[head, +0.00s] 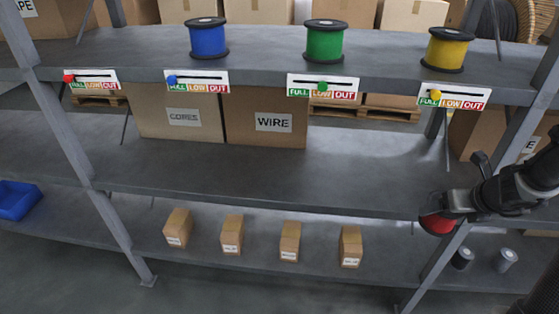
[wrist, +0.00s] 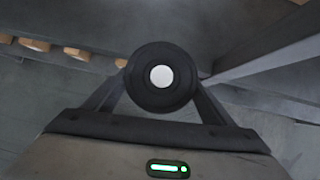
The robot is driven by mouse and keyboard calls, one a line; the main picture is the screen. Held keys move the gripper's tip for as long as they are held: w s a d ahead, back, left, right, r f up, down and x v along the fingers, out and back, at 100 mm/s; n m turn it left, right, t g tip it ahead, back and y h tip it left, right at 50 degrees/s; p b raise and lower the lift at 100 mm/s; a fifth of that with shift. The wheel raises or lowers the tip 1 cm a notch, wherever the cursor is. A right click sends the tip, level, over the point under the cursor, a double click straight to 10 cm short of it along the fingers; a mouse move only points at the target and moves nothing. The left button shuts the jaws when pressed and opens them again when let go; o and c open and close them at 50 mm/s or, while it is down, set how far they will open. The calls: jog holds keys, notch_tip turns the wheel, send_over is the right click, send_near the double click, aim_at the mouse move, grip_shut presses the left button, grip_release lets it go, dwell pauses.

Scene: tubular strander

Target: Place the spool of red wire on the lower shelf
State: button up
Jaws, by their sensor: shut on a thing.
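My gripper (head: 449,208) is at the right in the head view, in front of the shelf rack near its right post. It is shut on the spool of red wire (head: 437,224), whose red side shows below the gripper. In the wrist view the spool (wrist: 162,78) shows end-on as a dark round flange with a pale centre, between the fingers. The lower shelf (head: 200,255) runs below and to the left of the spool. The spool is apart from that shelf's boxes.
Several small cartons (head: 232,235) stand in a row on the lower shelf. Two grey spools (head: 507,260) are at lower right. The right post (head: 440,265) is close to my gripper. The middle shelf (head: 250,175) is bare in front. Blue (head: 208,39), green (head: 325,42) and yellow (head: 448,50) spools stand on top.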

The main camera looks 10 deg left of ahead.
jog(key=shift+s+d+f+m+h, duration=0.1)
jog(key=shift+d+f+m+h, duration=0.15)
jog(key=shift+d+m, duration=0.35)
jog(key=shift+w+r, duration=0.15)
jog(key=shift+w, duration=0.2)
jog(key=w, duration=0.4)
jog(key=w+p, duration=0.1)
jog(key=w, duration=0.4)
jog(key=w+p, duration=0.1)
jog(key=w, duration=0.3)
jog(key=shift+w+a, duration=0.25)
jog(key=shift+w, duration=0.15)
jog(key=w, duration=0.3)
jog(key=shift+w, duration=0.4)
jog(key=shift+s+f+b, duration=0.1)
jog(key=shift+f+b, duration=0.25)
jog(key=shift+f, duration=0.45)
jog(key=shift+f, duration=0.1)
jog(key=o, duration=1.5)
jog(key=shift+s+f, duration=0.1)
